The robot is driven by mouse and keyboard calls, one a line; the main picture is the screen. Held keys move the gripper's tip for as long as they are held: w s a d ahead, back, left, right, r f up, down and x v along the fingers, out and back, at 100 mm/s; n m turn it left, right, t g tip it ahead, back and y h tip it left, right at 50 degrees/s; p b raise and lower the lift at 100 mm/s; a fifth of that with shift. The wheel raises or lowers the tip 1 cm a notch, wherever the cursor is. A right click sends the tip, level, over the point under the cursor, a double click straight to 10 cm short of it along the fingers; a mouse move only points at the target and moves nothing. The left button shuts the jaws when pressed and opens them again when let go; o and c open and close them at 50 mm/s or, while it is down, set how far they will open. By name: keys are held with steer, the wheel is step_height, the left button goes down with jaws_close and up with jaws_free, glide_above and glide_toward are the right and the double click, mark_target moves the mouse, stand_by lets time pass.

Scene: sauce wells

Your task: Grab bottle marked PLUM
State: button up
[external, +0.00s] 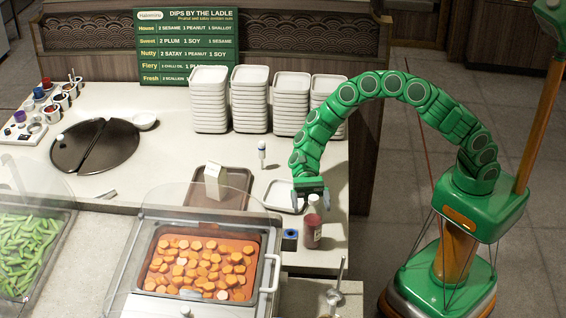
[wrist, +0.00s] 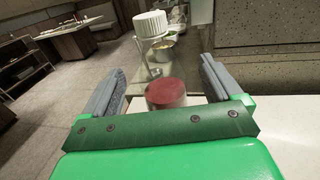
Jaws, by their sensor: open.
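My gripper (external: 311,202) is open at the bottle's upper part, with a finger on each side. In the wrist view my gripper (wrist: 162,76) has visible gaps between both fingers and the bottle, and holds nothing.
A small blue item (external: 289,241) stands just left of the bottle. Stacked white dishes (external: 291,110) stand further back.

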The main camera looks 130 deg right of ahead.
mark_target(315, 219)
steer(key=shift+w+a+f, duration=0.7)
steer(key=shift+a+f, duration=0.25)
steer(key=shift+a, duration=0.1)
steer(key=shift+w+a+f, duration=0.7)
steer(key=shift+a+f, duration=0.2)
steer(key=shift+a, duration=0.15)
steer(key=c, duration=1.4)
steer(key=shift+r, duration=0.1)
steer(key=shift+r, duration=0.5)
step_height(315, 219, up, 2)
steer(key=shift+r, duration=0.1)
steer(key=s+a+r, duration=0.3)
steer(key=s+r, duration=0.6)
steer(key=s, duration=0.4)
steer(key=shift+s+a+r, duration=0.25)
steer(key=shift+a+r, duration=0.05)
